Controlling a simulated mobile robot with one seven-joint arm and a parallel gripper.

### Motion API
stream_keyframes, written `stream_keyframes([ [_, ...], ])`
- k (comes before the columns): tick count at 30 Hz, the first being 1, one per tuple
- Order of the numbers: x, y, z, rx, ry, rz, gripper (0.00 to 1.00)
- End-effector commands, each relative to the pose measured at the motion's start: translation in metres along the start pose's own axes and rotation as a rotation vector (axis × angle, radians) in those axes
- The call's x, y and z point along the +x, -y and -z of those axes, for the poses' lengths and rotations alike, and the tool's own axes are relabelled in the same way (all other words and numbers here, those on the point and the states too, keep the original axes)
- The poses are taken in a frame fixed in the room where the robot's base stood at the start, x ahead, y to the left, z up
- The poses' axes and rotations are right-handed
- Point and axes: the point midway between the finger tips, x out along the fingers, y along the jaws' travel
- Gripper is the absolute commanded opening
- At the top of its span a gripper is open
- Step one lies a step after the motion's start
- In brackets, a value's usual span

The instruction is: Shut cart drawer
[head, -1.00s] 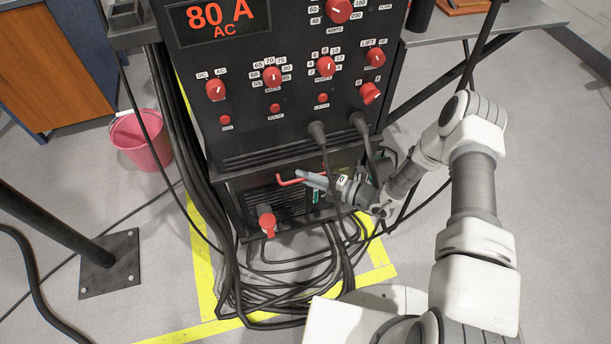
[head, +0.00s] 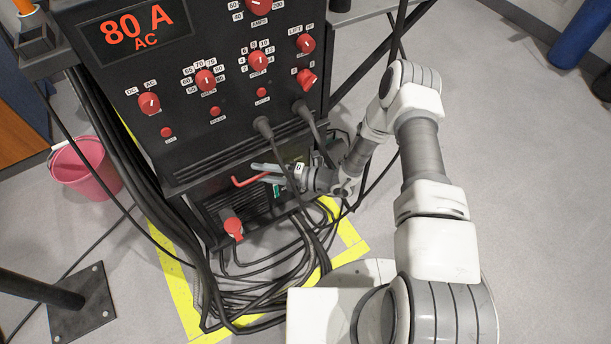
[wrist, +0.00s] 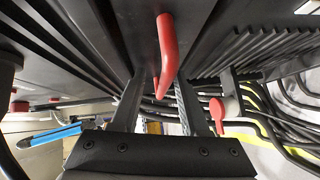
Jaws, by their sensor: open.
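The cart is a black welding machine (head: 190,95) with an 80 A display and red knobs. A red bent handle (head: 247,181) sits on its dark lower front, where the drawer face (head: 205,205) is only partly visible. I cannot tell how far the drawer stands out. My gripper (head: 260,169) is at the handle, pointing left across the front. In the wrist view the red handle (wrist: 167,50) comes down between and above the two fingers (wrist: 160,88). The fingers are apart, and I cannot tell whether they touch the handle.
Black cables (head: 265,265) hang from the machine and coil on the floor below, close to my arm. A red round knob (head: 233,228) juts out low on the front. A pink bucket (head: 85,170) stands at left. Open grey floor (head: 520,180) lies to the right.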

Motion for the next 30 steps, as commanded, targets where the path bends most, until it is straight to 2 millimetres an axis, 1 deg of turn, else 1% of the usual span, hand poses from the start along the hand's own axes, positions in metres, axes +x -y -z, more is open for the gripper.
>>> stream_keyframes([
  [5, -0.037, -0.002, -0.001, 0.004, 0.006, 0.005, 0.44],
  [12, -0.097, 0.0, 0.0, 0.004, 0.006, 0.008, 0.44],
  [15, -0.12, 0.001, 0.0, 0.004, 0.006, 0.01, 0.44],
  [18, -0.139, 0.001, 0.001, 0.004, 0.004, 0.01, 0.44],
  [21, -0.154, 0.002, 0.001, 0.004, 0.003, 0.01, 0.44],
  [24, -0.162, 0.002, 0.001, 0.004, 0.003, 0.011, 0.44],
  [30, -0.168, 0.003, 0.001, 0.005, 0.001, 0.011, 0.44],
])
